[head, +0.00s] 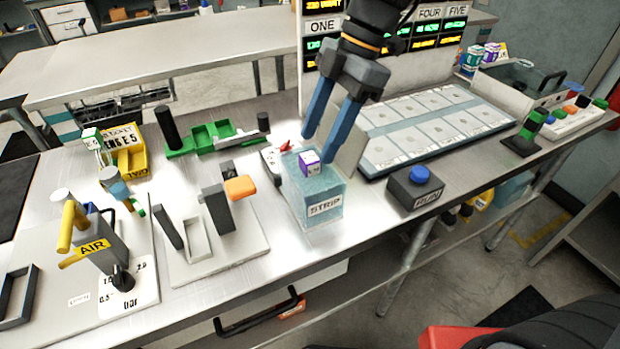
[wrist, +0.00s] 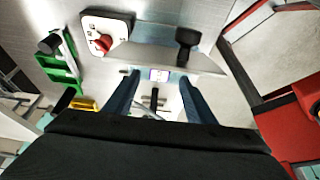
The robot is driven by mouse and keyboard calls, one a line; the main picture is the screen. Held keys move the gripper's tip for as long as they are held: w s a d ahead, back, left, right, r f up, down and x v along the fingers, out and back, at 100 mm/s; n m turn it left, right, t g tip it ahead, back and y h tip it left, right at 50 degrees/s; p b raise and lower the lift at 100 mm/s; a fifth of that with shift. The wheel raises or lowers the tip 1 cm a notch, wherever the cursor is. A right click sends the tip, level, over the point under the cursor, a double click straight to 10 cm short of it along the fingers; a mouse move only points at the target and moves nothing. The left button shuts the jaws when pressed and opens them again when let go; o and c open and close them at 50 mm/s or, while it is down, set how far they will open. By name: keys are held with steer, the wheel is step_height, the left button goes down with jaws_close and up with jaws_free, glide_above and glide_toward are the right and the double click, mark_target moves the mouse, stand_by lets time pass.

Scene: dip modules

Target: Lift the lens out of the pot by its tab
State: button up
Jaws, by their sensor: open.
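A clear pot (head: 318,222) with pale blue contents and a STRIP label stands near the front edge of the bench. A small white and purple block (head: 310,162) shows at its top, and I take it for the lens's tab; the lens itself I cannot make out. The block also shows in the wrist view (wrist: 159,75). My gripper (head: 319,144) points down over the pot with its two blue fingers apart. In the wrist view, my gripper's fingers (wrist: 158,80) are on either side of the block, with gaps between. I see no contact.
A pale upright plate (head: 350,145) stands right behind the pot. A white box with a red switch (head: 276,158) is at its back left. A black box with a blue button (head: 417,187) is to the right, and a grey stand with an orange block (head: 240,188) to the left.

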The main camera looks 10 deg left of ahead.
mark_target(311, 156)
steer(key=p+x, duration=0.2)
steer(key=x, duration=0.3)
steer(key=shift+a+f, duration=0.1)
steer(key=shift+f, duration=0.25)
steer(key=shift+c, duration=0.3)
jaws_close()
